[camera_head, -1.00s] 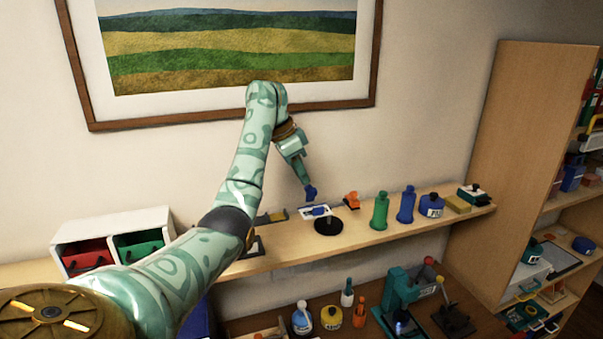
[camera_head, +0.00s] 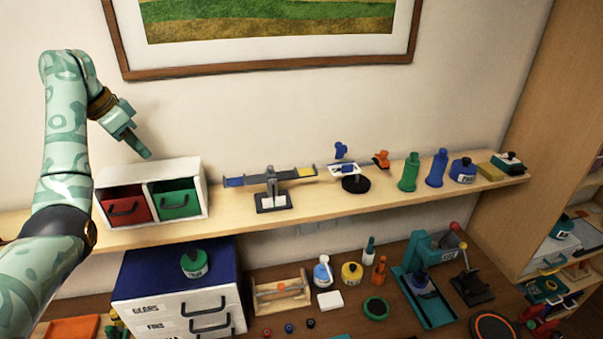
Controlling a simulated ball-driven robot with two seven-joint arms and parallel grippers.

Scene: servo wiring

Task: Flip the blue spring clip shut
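The blue spring clip (camera_head: 340,149) stands raised at the back left of a small white plate. The white plate (camera_head: 335,172) carries a blue block (camera_head: 347,167) and sits above a round black base (camera_head: 356,184) on the shelf. An orange clip (camera_head: 381,159) is raised at the plate's right end. My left gripper (camera_head: 146,154) is above the white drawer box, far left of the blue clip and apart from everything. Its fingers show as one narrow tip, so I cannot see a gap. My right gripper is not in view.
A balance-like grey bar (camera_head: 269,180) stands between the white drawer box (camera_head: 150,190) and the clip plate. A green bottle (camera_head: 410,173) and a blue bottle (camera_head: 436,169) stand right of it on the shelf (camera_head: 320,222). The air above the shelf is clear.

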